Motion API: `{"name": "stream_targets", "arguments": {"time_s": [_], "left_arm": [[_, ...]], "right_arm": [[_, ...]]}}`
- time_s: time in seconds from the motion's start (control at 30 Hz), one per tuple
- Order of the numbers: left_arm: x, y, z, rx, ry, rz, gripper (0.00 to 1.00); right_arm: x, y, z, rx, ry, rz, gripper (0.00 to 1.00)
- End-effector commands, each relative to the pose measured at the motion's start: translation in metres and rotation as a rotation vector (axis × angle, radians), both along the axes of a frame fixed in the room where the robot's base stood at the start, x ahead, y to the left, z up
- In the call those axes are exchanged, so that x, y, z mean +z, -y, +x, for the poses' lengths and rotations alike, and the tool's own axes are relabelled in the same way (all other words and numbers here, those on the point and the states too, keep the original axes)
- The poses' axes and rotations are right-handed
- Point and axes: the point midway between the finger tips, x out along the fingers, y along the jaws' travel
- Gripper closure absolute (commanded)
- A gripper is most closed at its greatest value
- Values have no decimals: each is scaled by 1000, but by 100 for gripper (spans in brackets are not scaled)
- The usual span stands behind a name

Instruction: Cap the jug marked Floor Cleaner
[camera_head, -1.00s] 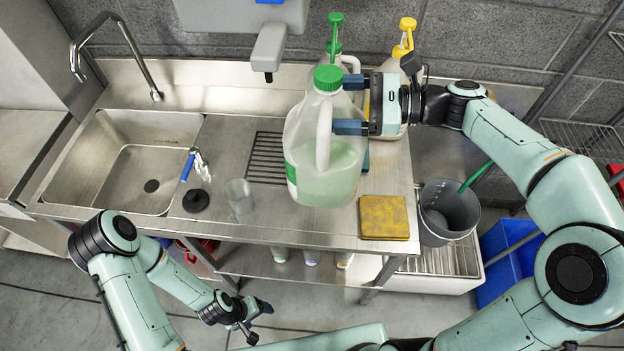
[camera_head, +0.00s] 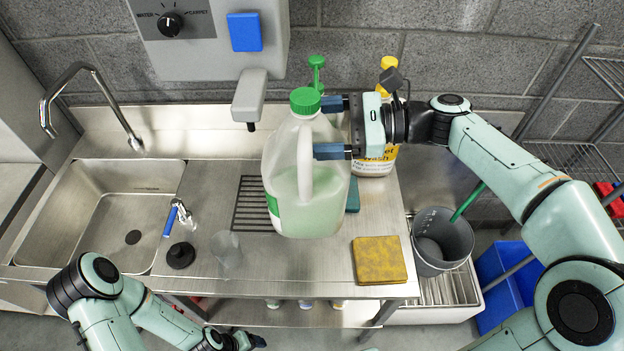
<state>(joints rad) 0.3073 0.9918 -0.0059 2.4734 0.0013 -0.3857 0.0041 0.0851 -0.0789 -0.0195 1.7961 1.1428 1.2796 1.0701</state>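A large translucent jug (camera_head: 310,215) with pale green liquid and a green screw cap (camera_head: 305,101) on its neck stands out in front over the counter. Only a sliver of its green label shows, so I cannot read it. My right gripper (camera_head: 328,128) comes from the right with its fingers around the upper part of the jug, shut on it near the neck and handle. Behind it a green pump top (camera_head: 317,72) shows; the container below is mostly hidden. My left gripper (camera_head: 238,341) is low at the bottom edge, apart from the jug, its fingers unclear.
A jug with a yellow top (camera_head: 373,163), label ending "Wash", stands behind my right gripper. A yellow sponge (camera_head: 379,260), a clear glass (camera_head: 226,252) and a black plug (camera_head: 180,255) sit on the counter (camera_head: 310,262). The sink (camera_head: 112,222) is left, a grey bucket (camera_head: 443,240) right.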

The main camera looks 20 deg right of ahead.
Motion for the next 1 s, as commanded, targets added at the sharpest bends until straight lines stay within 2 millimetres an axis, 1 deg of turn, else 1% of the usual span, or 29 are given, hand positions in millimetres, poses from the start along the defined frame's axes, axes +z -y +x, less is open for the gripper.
{"name": "stream_targets", "arguments": {"time_s": [0.07,0.17,0.5,0.6,0.7,0.83,1.0], "left_arm": [[-2,0,-2,0,-2,0,25],[-5,0,-7,0,-8,0,25],[-17,0,-20,0,-22,0,25],[-20,0,-23,0,-26,0,25],[-22,0,-25,0,-28,0,25],[-23,0,-26,0,-29,0,25],[-23,0,-26,0,-29,0,25]], "right_arm": [[-6,0,0,-1,1,5,100],[-25,0,-1,-1,-3,5,100],[-101,0,0,-2,-4,6,100],[-121,0,0,0,-4,5,100],[-137,-1,0,0,-1,6,100],[-149,0,0,0,3,6,100],[-152,0,0,0,6,5,100]]}}
